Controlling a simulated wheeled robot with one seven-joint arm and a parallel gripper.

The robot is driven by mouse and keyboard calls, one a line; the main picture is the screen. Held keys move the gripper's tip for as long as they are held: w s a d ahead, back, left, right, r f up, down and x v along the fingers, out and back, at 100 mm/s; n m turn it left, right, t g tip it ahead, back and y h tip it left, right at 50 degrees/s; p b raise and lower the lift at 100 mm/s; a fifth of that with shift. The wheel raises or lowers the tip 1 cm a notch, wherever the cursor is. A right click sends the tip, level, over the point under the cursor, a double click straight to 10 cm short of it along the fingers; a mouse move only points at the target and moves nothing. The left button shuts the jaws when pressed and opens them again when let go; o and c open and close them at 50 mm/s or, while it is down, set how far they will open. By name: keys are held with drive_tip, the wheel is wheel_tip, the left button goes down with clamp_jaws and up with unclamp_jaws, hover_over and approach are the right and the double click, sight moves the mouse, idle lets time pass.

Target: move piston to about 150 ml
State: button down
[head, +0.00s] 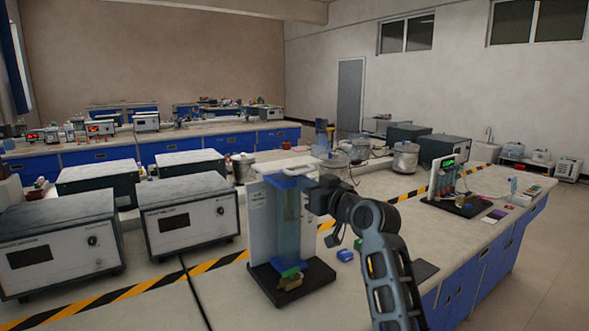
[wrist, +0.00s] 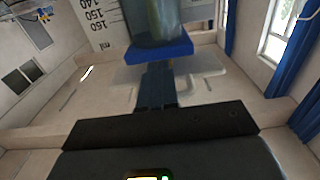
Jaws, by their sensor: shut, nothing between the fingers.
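The piston apparatus stands upright on a black base (head: 290,282) on the near bench. It has a white scale plate (head: 262,222), a clear bluish cylinder (head: 287,235), a blue collar (head: 288,181) near the top and a white top piece (head: 285,164). In the wrist view, the scale plate (wrist: 97,22) shows 140, 150 and 160 ml beside the cylinder, and the blue collar (wrist: 158,51) lies just beyond my fingers. My gripper (head: 317,198) is at the upper right of the apparatus. Its fingers (wrist: 157,78) are shut and empty; I cannot tell if they touch the collar. The piston's exact reading is unclear.
Grey instrument boxes (head: 187,214) stand left of the apparatus. A small blue object (head: 345,255) lies right of the base. Another device with a green display (head: 447,180) stands further right. Yellow-black tape (head: 215,263) crosses the bench.

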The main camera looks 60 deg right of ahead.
drive_tip(key=shift+r+p, duration=0.7)
drive_tip(key=shift+r, duration=0.3)
drive_tip(key=shift+r+p, duration=0.5)
drive_tip(key=shift+r, duration=0.2)
drive_tip(key=shift+r+p, duration=1.5)
drive_tip(key=shift+r, duration=0.45)
drive_tip(key=shift+f, duration=0.15)
drive_tip(key=b, duration=0.2)
approach(305, 171)
drive_tip(key=shift+r, duration=1.1)
